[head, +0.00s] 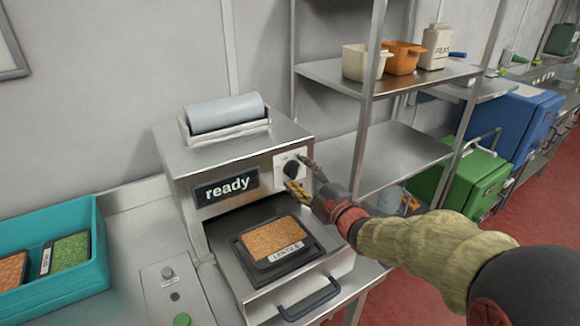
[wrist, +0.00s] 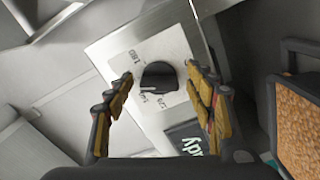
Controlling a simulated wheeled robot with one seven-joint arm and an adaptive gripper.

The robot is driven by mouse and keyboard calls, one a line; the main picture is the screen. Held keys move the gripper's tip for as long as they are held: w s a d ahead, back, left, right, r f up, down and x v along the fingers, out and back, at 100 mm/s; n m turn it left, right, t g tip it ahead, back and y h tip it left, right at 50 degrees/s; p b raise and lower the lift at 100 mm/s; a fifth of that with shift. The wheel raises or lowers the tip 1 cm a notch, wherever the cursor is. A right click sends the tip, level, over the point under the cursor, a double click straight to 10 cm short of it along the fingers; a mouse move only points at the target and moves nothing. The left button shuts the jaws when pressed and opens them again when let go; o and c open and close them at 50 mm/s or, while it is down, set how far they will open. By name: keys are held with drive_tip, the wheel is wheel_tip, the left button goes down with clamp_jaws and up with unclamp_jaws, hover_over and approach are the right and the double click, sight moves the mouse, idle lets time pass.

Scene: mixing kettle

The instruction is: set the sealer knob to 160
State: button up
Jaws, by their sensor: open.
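The sealer (head: 185,158) is a steel machine with a film roll on top and a "ready" display (head: 226,187) on its front. Its black round knob (head: 291,168) sits on a white dial plate right of the display. In the wrist view the knob (wrist: 158,75) lies between my two fingers, with a pale pointer line toward the lower left. Numbers surround it, turned over and small; one looks like 180, the others I cannot read surely. My gripper (wrist: 159,70) is open, one finger on each side of the knob, with visible gaps. In the head view my gripper (head: 303,186) partly covers the dial's lower right.
The sealer's drawer (head: 325,262) is out, holding a black tray of orange food labelled "LENTILS" or similar (head: 283,240). A teal crate (head: 75,288) with trays stands at left. A button panel (head: 176,300) is in front. Steel shelves (head: 330,72) stand at right.

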idle(0.3)
drive_tip(key=shift+b+v, duration=0.4)
drive_tip(key=shift+v, duration=3.15)
drive_tip(key=shift+r, duration=0.1)
